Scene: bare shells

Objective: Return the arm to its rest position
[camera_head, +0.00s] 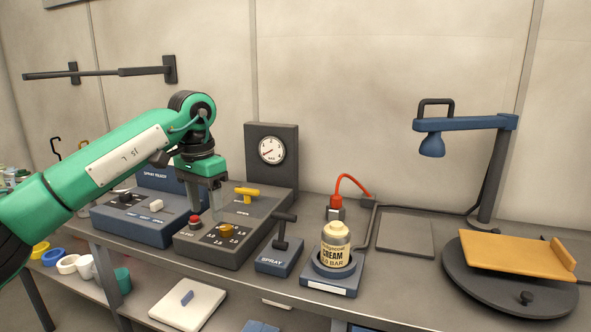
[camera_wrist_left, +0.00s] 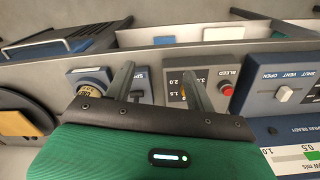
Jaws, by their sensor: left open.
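My left arm (camera_head: 105,162) is green and reaches in from the left. Its gripper (camera_head: 207,207) points down above the grey control box (camera_head: 265,212), near the red bleed button (camera_head: 195,221) and the yellow knob (camera_head: 227,230). The left wrist view shows the two fingers of this gripper (camera_wrist_left: 157,78) apart with nothing held between them. The red button (camera_wrist_left: 226,89) shows there just beside one finger. I cannot tell whether a finger touches the box. My right gripper is in neither view.
A blue spray selector box (camera_head: 140,218) stands left of the control box. A spray lever unit (camera_head: 280,254), a cream bottle (camera_head: 336,249) on a blue base, and a turntable (camera_head: 480,280) with an orange board stand to the right. A gauge (camera_head: 271,150) rises behind.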

